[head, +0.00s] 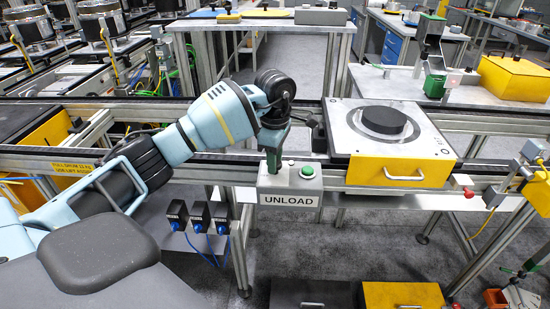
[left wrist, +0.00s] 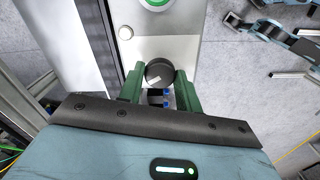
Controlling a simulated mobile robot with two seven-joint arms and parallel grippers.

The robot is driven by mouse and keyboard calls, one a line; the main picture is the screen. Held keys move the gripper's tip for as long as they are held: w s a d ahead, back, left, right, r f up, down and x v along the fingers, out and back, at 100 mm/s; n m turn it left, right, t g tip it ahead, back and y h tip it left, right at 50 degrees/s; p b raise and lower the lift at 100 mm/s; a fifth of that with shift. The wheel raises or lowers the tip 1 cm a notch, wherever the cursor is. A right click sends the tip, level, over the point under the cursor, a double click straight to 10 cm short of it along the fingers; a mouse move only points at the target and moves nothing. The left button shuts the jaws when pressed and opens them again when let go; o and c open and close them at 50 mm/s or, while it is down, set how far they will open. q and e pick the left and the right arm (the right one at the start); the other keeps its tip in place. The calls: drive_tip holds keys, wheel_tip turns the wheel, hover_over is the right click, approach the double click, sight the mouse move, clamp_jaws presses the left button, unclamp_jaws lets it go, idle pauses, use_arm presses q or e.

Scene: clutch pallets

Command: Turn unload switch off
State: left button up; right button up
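The grey unload switch box (head: 275,186) carries an "UNLOAD" label (head: 289,200) and hangs on the front rail of the conveyor. On its top is a green button (head: 307,171), which also shows in the left wrist view (left wrist: 156,3). The round black switch knob (left wrist: 158,71) sits on the box with a pale mark on it. My left gripper (head: 272,168) points down over the left part of the box. Its green fingers stand on either side of the knob, very close to it; contact is unclear. In the head view the gripper hides the knob.
A pallet (head: 345,122) with a black disc (head: 383,121) and a yellow front stands on the conveyor right of the box. Several black sockets with blue plugs (head: 199,216) hang below left. Yellow drawers (head: 402,296) are low in front. Grey floor (head: 365,240) is clear beneath.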

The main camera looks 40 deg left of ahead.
use_arm(q)
drive_tip(key=shift+c, duration=1.1)
use_arm(e)
drive_tip(key=shift+w+r, duration=0.1)
drive_tip(key=shift+w, duration=0.2)
drive_tip(key=shift+r, duration=0.1)
use_arm(q)
drive_tip(key=n, duration=0.1)
drive_tip(key=n+p, duration=0.1)
drive_tip(key=n, duration=0.1)
drive_tip(key=shift+r, duration=0.25)
drive_tip(key=n+p, duration=0.1)
drive_tip(key=n, duration=0.2)
drive_tip(key=shift+p, duration=0.3)
drive_tip(key=n+p, duration=0.1)
drive_tip(key=n, duration=0.2)
drive_tip(key=shift+n, duration=0.4)
drive_tip(key=shift+n+p, duration=0.4)
drive_tip(key=shift+n, duration=0.4)
drive_tip(key=shift+f, duration=0.1)
use_arm(e)
drive_tip(key=w+r+t, duration=0.1)
drive_tip(key=w+r, duration=0.3)
drive_tip(key=r, duration=0.1)
drive_tip(key=shift+d+r, duration=0.3)
drive_tip(key=shift+r, duration=0.05)
use_arm(q)
drive_tip(key=shift+n, duration=0.3)
